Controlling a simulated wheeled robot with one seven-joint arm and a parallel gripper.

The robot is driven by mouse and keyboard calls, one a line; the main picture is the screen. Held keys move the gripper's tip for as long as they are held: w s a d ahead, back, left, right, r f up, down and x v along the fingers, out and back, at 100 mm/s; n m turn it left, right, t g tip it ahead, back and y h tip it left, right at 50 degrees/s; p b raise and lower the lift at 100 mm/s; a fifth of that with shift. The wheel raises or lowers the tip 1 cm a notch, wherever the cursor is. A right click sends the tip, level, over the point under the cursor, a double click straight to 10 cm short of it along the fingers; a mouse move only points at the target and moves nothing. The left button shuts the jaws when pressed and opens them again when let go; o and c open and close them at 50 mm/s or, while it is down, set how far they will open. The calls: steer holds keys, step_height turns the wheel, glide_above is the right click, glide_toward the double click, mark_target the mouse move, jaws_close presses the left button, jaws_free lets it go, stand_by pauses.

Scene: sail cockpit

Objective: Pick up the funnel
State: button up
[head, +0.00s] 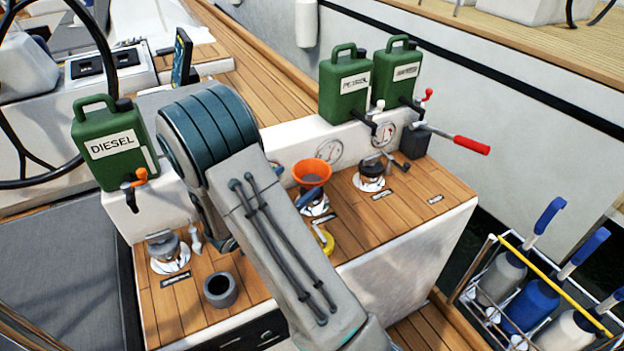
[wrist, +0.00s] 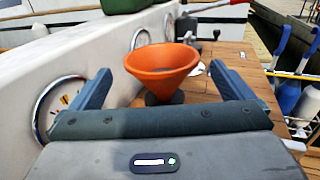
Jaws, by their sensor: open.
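The orange funnel (head: 311,172) stands upright, wide mouth up, over a round fitting on the wooden top of the console. Its lower part is partly hidden in the head view. In the wrist view the funnel (wrist: 163,62) is ahead of my gripper (wrist: 160,72), roughly centred between the two blue fingers. The fingers are spread wide with nothing held, and I see no contact with the funnel. In the head view my arm hides most of the gripper, with a blue finger showing near the funnel's lower left.
Green cans marked DIESEL (head: 110,145) and PETROL (head: 345,85) stand on the raised ledge, with another green can (head: 398,72). A red-handled lever (head: 470,145) juts out right. A dark cup (head: 220,291) and a yellow object (head: 326,241) are on the wooden top.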

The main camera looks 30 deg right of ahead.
mark_target(312, 170)
steer(key=x, duration=0.7)
steer(key=shift+d+f, duration=0.2)
steer(key=shift+f, duration=0.05)
steer(key=c, duration=0.8)
steer(key=shift+r+p, duration=0.3)
steer(key=shift+r, duration=0.15)
step_height(312, 170, up, 4)
steer(key=shift+f, duration=0.25)
steer(key=shift+s+d+r+p, duration=0.4)
steer(key=shift+s+d+r, duration=1)
steer(key=shift+r, duration=0.2)
steer(key=shift+s+d+r+p, duration=0.45)
steer(key=shift+s+d+r, duration=0.9)
steer(key=shift+r, duration=0.25)
steer(key=shift+s+d+r+p, duration=0.4)
steer(key=shift+s+d+r, duration=1)
steer(key=shift+r, duration=0.2)
